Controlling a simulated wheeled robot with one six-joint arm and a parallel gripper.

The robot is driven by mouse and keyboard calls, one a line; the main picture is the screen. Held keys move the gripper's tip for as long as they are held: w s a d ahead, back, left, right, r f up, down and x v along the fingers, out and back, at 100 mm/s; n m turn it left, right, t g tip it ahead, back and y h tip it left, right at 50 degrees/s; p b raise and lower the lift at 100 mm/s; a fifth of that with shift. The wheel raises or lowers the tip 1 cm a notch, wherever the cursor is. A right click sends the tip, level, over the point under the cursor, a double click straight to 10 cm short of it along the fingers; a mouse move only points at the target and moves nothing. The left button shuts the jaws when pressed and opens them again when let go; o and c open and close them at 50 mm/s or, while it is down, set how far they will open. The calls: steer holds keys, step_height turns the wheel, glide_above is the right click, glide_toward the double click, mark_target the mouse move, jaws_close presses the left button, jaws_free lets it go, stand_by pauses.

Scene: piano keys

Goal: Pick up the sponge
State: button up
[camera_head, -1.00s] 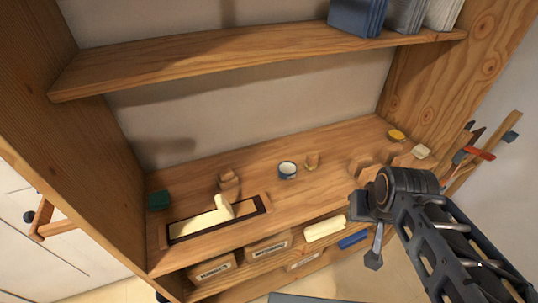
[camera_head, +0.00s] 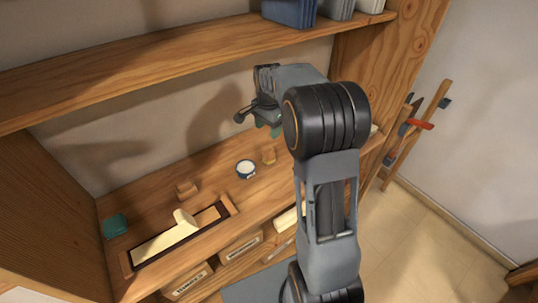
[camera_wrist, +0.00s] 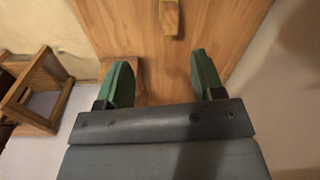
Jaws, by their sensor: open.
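I cannot tell for sure which thing is the sponge. A small teal block (camera_head: 116,225) lies at the left end of the wooden counter in the head view. A small yellowish piece (camera_wrist: 170,18) shows at the top edge of the wrist view, on a wooden surface beyond my fingertips. My gripper (camera_wrist: 163,78) is open, with its two green fingers apart and nothing held between them. In the head view my arm hides the right part of the counter, and only a bit of a green finger shows below the wrist.
A shelf (camera_head: 150,75) with books (camera_head: 290,10) runs above. A wooden frame (camera_wrist: 50,68) stands at left in the wrist view.

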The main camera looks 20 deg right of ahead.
mark_target(269, 150)
steer(key=f, duration=0.3)
steer(key=w+d+f+m, duration=0.1)
steer(key=f, duration=0.2)
steer(key=w+d+f+m+p, duration=0.1)
steer(key=f, duration=0.2)
steer(key=shift+w+f, duration=0.15)
steer(key=shift+f, duration=0.25)
steer(key=shift+w+a+f+p, duration=0.15)
steer(key=shift+f+p, duration=0.35)
steer(key=shift+f, duration=1.05)
steer(key=shift+w+a+f+p, duration=0.1)
steer(key=shift+f+p, duration=0.35)
steer(key=shift+f, duration=1.1)
steer(key=shift+c, duration=0.4)
steer(key=c, duration=0.9)
